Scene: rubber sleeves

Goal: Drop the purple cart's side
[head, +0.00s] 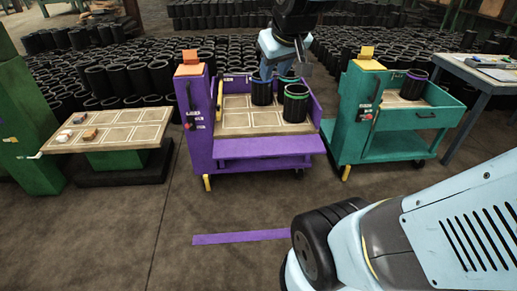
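The purple cart (200,142) stands in the middle of the head view. Its front side panel (265,146) is folded outward and down, leaving the front edge of its tray (236,122) open. Several black sleeves stand upright in the tray; the front one (296,106) has a green ring. The cart's left post carries a dark handle and a red button (188,126). My gripper (304,62) is over the back right of the tray, above the sleeves. It is small and dark, and its fingers are not clear enough to show whether they are open or shut.
A teal cart (400,147) stands close on the right, its front side up, holding a purple-ringed sleeve (414,84). A board-topped table (110,128) is on the left. Many black sleeves fill the floor behind. A purple strip (238,237) marks open floor in front.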

